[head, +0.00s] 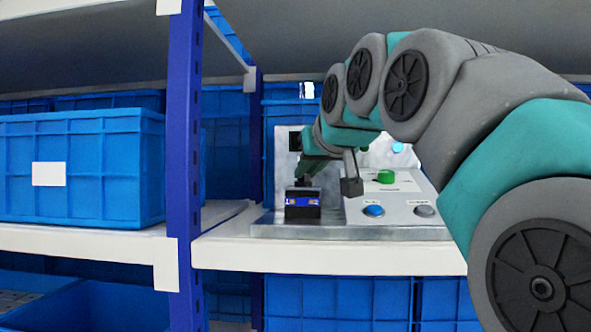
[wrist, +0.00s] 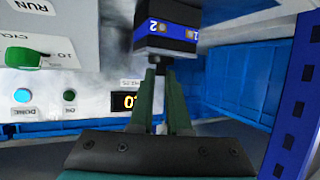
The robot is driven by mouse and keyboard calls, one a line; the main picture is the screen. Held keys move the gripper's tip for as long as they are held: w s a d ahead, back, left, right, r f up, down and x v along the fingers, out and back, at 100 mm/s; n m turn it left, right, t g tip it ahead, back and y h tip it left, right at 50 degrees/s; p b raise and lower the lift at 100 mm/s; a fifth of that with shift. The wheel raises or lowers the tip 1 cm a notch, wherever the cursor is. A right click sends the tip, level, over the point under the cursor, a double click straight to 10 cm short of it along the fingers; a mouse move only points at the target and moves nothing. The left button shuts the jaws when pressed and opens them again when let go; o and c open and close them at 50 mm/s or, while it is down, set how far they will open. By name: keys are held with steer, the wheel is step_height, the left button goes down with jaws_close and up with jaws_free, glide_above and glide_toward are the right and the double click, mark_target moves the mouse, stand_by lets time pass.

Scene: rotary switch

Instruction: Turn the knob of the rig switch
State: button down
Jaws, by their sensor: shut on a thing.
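The rig switch is a black box with a blue band (head: 303,201) standing at the front left of a metal rig on the shelf. In the wrist view the switch (wrist: 166,38) is at top centre, with the numbers 2 and 1 on its band. My gripper (head: 304,182) reaches down onto the top of the switch. In the wrist view the green fingers of my gripper (wrist: 157,70) are close together, shut on the small dark knob at the switch. The knob is mostly hidden by the fingertips, so its angle cannot be told.
The rig's sloped panel (head: 395,202) carries a green knob (head: 386,176), a blue button (head: 373,210) and a grey button (head: 424,210). A lit display (wrist: 125,101) shows on the back plate. A blue shelf post (head: 184,150) and blue crate (head: 85,165) stand left.

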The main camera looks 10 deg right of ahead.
steer(key=shift+h, duration=0.3)
steer(key=shift+a+m+h, duration=0.25)
steer(key=shift+m+h, duration=0.85)
steer(key=shift+m, duration=0.1)
steer(key=shift+a+m+h, duration=0.25)
steer(key=shift+m+h, duration=0.75)
steer(key=shift+h, duration=0.2)
steer(key=c, duration=0.9)
jaws_free()
steer(key=shift+g, duration=0.3)
